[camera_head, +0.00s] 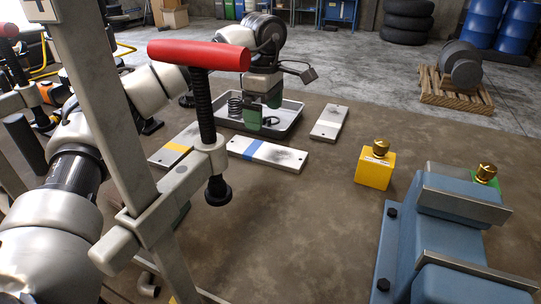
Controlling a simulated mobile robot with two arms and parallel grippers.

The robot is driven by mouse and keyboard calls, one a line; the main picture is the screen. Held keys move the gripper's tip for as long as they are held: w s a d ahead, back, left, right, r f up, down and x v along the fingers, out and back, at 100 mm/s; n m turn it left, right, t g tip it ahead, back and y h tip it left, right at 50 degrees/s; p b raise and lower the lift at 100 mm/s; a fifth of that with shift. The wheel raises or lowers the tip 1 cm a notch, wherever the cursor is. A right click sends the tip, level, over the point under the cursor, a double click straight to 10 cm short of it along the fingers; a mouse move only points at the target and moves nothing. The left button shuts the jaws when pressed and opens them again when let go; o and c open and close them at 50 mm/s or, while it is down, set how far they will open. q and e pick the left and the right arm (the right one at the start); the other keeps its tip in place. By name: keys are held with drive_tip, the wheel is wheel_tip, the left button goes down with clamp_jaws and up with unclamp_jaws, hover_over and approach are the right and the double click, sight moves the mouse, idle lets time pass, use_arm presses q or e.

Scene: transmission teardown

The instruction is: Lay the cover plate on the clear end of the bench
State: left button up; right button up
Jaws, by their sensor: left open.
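Three flat metal plates lie on the brown bench top (300,220): one with a yellow stripe (172,150), one with a blue stripe (268,154), and a plain grey one (330,122). I cannot tell which is the cover plate. My left gripper (263,112), with green fingertips, is open and points down over the grey tray (285,126), just beyond the blue-striped plate. Nothing shows between its fingers. The yellow-striped plate is partly hidden by the clamp in front. My right gripper is not in view.
A clamp with a red handle (200,54) stands close in front, hiding much of the left. The tray holds a dark spring (235,106). A yellow block with a brass knob (375,170) and a blue vise (450,230) stand at right. Bare bench lies in the middle foreground.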

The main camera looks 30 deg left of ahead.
sight(262, 150)
use_arm(q)
drive_tip(key=f, duration=0.2)
drive_tip(key=a+f, duration=0.1)
drive_tip(key=f, duration=0.1)
drive_tip(key=shift+s, duration=0.2)
drive_tip(key=shift+d+f, duration=0.25)
drive_tip(key=shift+f, duration=0.25)
drive_tip(key=f, duration=0.3)
drive_tip(key=shift+s+f+p, duration=0.2)
drive_tip(key=shift+f+p, duration=0.1)
drive_tip(key=shift+f, duration=0.5)
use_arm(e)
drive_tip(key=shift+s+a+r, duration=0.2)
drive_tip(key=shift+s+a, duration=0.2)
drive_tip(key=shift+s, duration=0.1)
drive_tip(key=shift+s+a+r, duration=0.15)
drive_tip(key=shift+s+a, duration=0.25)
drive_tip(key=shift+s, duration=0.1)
use_arm(q)
drive_tip(key=c, duration=1.1)
drive_tip(key=shift+w+r, duration=0.1)
drive_tip(key=c, duration=0.3)
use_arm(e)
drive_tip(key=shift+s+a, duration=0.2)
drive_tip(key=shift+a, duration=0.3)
use_arm(q)
drive_tip(key=shift+r, duration=0.1)
drive_tip(key=shift+c, duration=0.2)
